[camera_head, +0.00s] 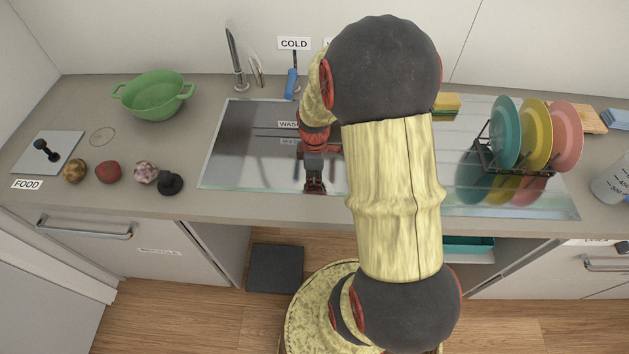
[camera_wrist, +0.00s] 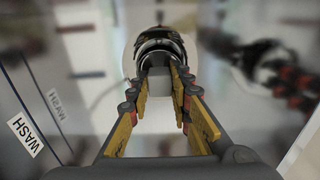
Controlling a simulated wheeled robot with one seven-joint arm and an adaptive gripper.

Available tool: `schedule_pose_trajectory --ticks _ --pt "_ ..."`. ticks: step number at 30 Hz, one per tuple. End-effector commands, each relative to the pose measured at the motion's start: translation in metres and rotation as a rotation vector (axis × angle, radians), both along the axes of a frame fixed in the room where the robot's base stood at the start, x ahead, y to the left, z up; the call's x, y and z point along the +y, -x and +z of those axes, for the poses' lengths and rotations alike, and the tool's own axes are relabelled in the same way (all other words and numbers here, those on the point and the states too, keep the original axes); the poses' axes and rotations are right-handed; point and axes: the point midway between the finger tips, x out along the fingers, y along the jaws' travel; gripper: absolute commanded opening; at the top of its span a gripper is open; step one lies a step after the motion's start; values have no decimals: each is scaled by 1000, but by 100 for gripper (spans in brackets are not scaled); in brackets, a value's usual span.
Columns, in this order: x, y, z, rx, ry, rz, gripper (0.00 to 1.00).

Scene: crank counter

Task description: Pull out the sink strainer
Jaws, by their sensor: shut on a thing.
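My gripper (camera_head: 314,186) is low over the left part of the metal sink (camera_head: 232,150), and much of my arm hides the middle of the sink. In the wrist view my gripper (camera_wrist: 163,85) has its yellow-padded fingers closed on the sink strainer (camera_wrist: 158,42), a round, dark and silvery metal piece at the fingertips. A pale round area surrounds the strainer in that view. I cannot tell whether the strainer sits in the drain or is clear of it. In the head view the strainer is not discernible.
A faucet (camera_head: 236,62) and a blue-handled lever (camera_head: 291,84) stand behind the sink. A green colander (camera_head: 153,95) is at left. A plate rack with plates (camera_head: 505,132) is at right. A WASH label (camera_wrist: 27,136) shows on the sink wall.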

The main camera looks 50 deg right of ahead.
Motion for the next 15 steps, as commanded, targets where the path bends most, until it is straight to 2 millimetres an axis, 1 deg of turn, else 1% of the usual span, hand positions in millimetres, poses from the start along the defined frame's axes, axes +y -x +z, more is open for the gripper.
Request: schedule_pose_trajectory --ticks 1,15 --pt "0 0 4 0 0 0 0" --pt "0 0 26 -1 1 0 0"
